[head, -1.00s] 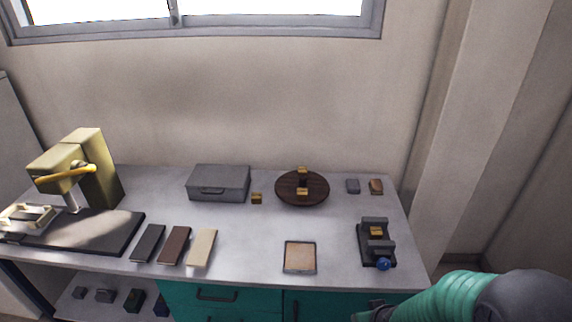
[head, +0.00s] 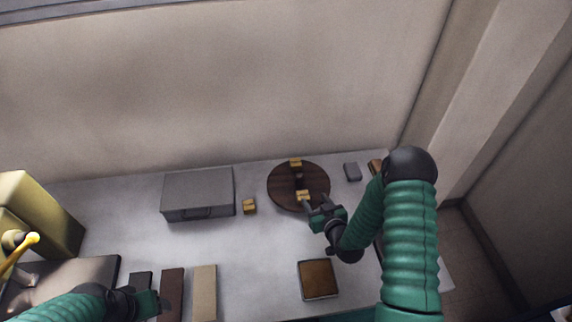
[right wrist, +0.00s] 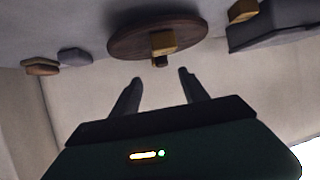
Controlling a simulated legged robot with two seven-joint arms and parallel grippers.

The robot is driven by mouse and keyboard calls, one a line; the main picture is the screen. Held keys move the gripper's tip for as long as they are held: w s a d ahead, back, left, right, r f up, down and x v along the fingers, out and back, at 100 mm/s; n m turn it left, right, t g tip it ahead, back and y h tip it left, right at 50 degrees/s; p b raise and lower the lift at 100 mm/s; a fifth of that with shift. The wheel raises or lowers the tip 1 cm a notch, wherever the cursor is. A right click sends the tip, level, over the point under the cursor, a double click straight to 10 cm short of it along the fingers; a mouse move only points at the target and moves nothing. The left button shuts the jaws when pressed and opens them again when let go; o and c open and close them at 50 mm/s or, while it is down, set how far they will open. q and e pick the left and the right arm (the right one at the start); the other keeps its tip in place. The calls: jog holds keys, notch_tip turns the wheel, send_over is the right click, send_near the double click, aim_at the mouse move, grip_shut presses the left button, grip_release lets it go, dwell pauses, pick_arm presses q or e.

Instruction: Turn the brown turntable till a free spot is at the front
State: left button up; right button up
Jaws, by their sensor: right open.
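The round dark brown turntable (head: 283,195) lies at the back of the counter. It carries one gold block (head: 295,162) at its back edge and another gold block (head: 306,195) at its front right. A small knob-like spot shows near its centre. My right gripper (head: 318,203) is open at the turntable's front right edge, close to the front block; I cannot tell whether it touches. In the right wrist view the turntable (right wrist: 130,40) and a gold block (right wrist: 163,42) lie beyond the two spread, empty fingers. My left gripper (head: 160,300) is low at the left, its jaws unclear.
A grey case (head: 198,190) and a loose gold block (head: 249,206) stand left of the turntable. A grey block (head: 352,171) and a brown block (head: 375,166) lie right of it. A square tray (head: 318,280) is in front. Flat bars lie near my left gripper.

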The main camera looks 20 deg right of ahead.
aim_at(301, 180)
jog(key=w, duration=0.2)
jog(key=w+p, duration=0.1)
jog(key=shift+w+f, duration=0.25)
jog(key=shift+w, duration=0.15)
jog(key=x, duration=1.1)
jog(key=shift+d+f+p, duration=0.15)
jog(key=shift+f+p, duration=0.05)
jog(key=shift+p, duration=0.2)
jog(key=shift+w+f, duration=0.2)
jog(key=shift+w, duration=0.55)
pick_arm(q)
jog(key=shift+a+v, duration=0.25)
jog(key=shift+v, duration=0.9)
jog(key=shift+w, duration=0.1)
pick_arm(e)
jog(key=shift+w+f, duration=0.1)
grip_shut()
pick_arm(q)
jog(key=shift+w, duration=0.1)
pick_arm(e)
jog(key=shift+d, duration=0.1)
